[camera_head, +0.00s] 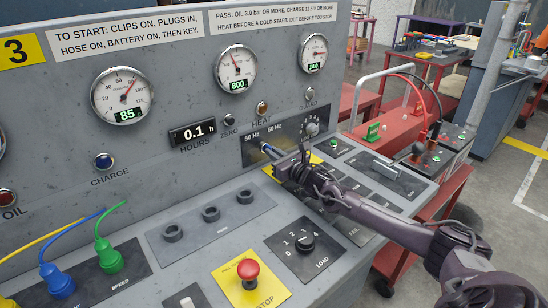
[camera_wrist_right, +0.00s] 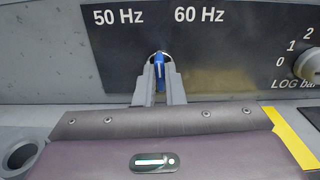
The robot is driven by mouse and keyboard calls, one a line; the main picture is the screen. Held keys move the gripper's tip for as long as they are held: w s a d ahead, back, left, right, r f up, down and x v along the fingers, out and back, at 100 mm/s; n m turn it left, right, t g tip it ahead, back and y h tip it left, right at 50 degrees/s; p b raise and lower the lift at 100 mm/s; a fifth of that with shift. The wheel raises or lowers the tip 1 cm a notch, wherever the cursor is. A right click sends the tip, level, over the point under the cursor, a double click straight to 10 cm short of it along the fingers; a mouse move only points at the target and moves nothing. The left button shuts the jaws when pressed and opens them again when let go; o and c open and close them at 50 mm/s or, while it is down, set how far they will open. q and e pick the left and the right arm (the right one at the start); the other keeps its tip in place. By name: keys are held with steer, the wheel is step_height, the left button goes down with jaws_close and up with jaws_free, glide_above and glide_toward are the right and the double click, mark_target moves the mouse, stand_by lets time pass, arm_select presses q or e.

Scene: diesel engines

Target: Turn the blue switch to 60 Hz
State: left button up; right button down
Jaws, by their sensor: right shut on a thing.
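The blue switch (camera_wrist_right: 159,72) is on a dark plate (camera_wrist_right: 225,60) on the panel front, below and between the labels "50 Hz" (camera_wrist_right: 118,17) and "60 Hz" (camera_wrist_right: 199,15). Its lever looks nearly upright in the right wrist view, so I cannot tell which label it is set to. My right gripper (camera_wrist_right: 159,80) is shut on the lever, one finger on each side. In the head view the switch (camera_head: 266,149) shows just left of the right gripper (camera_head: 275,157), which hides part of it. My left gripper is not in view.
A log knob (camera_head: 312,129) is right of the switch. Below are a sloping console (camera_head: 215,190), a load knob (camera_head: 306,243) and a red stop button (camera_head: 248,268). Gauges line the panel above. A red cart (camera_head: 400,105) with cables stands at the right.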

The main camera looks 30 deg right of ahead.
steer(key=m+b, duration=0.1)
steer(key=m, duration=0.2)
steer(key=shift+d+f+m, duration=0.1)
steer(key=shift+m, duration=0.2)
steer(key=shift+m+b, duration=0.4)
steer(key=shift+m, duration=1.6)
steer(key=c, duration=1.5)
jaws_free()
steer(key=shift+s, duration=0.1)
steer(key=s, duration=0.6)
steer(key=shift+s+d+b, duration=0.1)
steer(key=shift+d+b, duration=0.25)
steer(key=shift+s, duration=0.7)
